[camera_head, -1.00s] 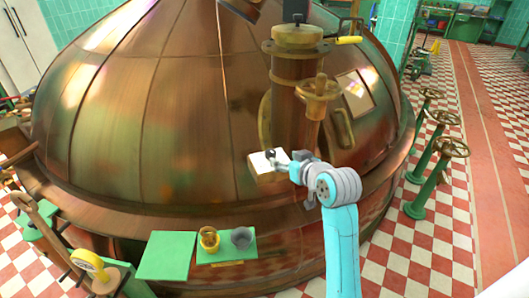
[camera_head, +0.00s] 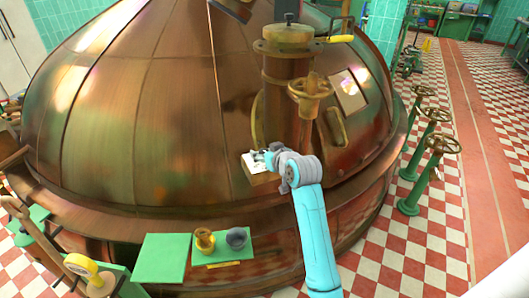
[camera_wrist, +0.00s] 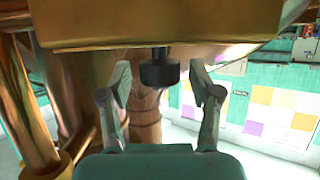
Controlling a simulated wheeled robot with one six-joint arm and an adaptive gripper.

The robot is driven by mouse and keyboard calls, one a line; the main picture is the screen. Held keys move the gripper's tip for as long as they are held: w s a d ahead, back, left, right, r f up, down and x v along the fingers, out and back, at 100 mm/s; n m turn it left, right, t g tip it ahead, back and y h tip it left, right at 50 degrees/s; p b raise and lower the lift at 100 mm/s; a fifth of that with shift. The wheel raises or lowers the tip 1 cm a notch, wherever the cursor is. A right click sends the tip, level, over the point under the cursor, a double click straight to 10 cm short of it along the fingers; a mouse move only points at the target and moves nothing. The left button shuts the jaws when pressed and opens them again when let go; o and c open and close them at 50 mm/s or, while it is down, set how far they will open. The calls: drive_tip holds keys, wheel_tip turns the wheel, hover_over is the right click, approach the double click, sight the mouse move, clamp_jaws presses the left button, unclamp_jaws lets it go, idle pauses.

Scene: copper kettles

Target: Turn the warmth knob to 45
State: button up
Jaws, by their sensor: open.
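The warmth knob (camera_wrist: 160,70) is a small dark knob in the wrist view, standing out from the underside edge of a brass-coloured box (camera_wrist: 170,24). In the head view a box with a white face (camera_head: 250,163) sits on the kettle's flank, and my gripper (camera_head: 265,157) is right at it and covers part of the face. In the wrist view my gripper (camera_wrist: 160,82) is open, with one finger on each side of the knob and gaps between. The knob's pointer and scale numbers cannot be read.
A large copper kettle (camera_head: 130,120) fills the middle. A green shelf (camera_head: 225,260) holds a brass pot (camera_head: 204,240) and a grey bowl (camera_head: 237,238). Green valve stands (camera_head: 420,180) are at right.

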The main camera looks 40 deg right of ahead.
drive_tip(key=c, duration=1.1)
drive_tip(key=shift+c, duration=0.3)
drive_tip(key=m+g+h, duration=0.1)
drive_tip(key=m+h, duration=0.2)
drive_tip(key=h, duration=0.1)
drive_tip(key=shift+a+m, duration=0.15)
drive_tip(key=shift+m, duration=0.15)
drive_tip(key=m+g+h, duration=0.4)
drive_tip(key=shift+w+m, duration=0.15)
drive_tip(key=shift+m, duration=0.15)
drive_tip(key=m+g+h, duration=0.2)
drive_tip(key=m+g, duration=0.2)
drive_tip(key=shift+g, duration=0.4)
drive_tip(key=shift+m+g, duration=1.8)
drive_tip(key=shift+g, duration=0.3)
